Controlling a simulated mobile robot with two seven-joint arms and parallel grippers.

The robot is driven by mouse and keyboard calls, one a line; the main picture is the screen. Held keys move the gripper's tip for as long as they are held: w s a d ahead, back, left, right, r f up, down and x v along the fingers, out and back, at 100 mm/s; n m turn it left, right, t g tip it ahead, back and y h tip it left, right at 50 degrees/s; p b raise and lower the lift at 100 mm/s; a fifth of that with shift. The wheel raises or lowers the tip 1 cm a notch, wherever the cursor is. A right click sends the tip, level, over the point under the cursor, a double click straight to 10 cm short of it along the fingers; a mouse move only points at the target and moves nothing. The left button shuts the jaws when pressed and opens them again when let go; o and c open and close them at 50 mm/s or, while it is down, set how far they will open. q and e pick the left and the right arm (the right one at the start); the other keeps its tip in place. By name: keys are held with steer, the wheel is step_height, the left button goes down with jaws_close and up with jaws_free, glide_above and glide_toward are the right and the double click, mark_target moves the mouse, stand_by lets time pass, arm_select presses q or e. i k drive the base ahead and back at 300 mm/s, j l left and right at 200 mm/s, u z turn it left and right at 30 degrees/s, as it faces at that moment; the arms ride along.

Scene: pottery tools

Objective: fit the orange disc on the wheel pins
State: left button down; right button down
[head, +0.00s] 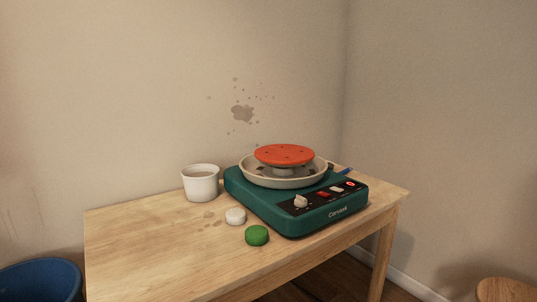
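The orange disc (284,154) is on top of the wheel head in the middle of the pottery wheel (335,208). It looks about level, with several small dark holes or marks on its top. Whether it is seated on the pins cannot be told, as its underside is hidden. A cream splash pan (262,180) surrounds the wheel head below it. The wheel's green body has a black panel with a knob (300,201) and lit red switches. Neither of my grippers is in view.
The wheel stands on a wooden table (140,238). A white cup (201,184) stands left of it, and a white lump (235,216) and a green lump (257,235) lie in front. The table's left side is clear. A blue bucket (40,282) and a wooden stool (507,290) stand below.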

mark_target(277, 153)
steer(key=i+l+u, duration=0.1)
steer(key=u, duration=0.25)
steer(key=i+l+u, duration=0.1)
steer(key=u, duration=0.25)
steer(key=l+u, duration=0.15)
steer(key=u, duration=0.2)
steer(key=i+l+u, duration=0.1)
steer(key=l+u, duration=0.2)
steer(key=i+l+u, duration=0.1)
steer(key=l+u, duration=0.45)
steer(key=l, duration=0.55)
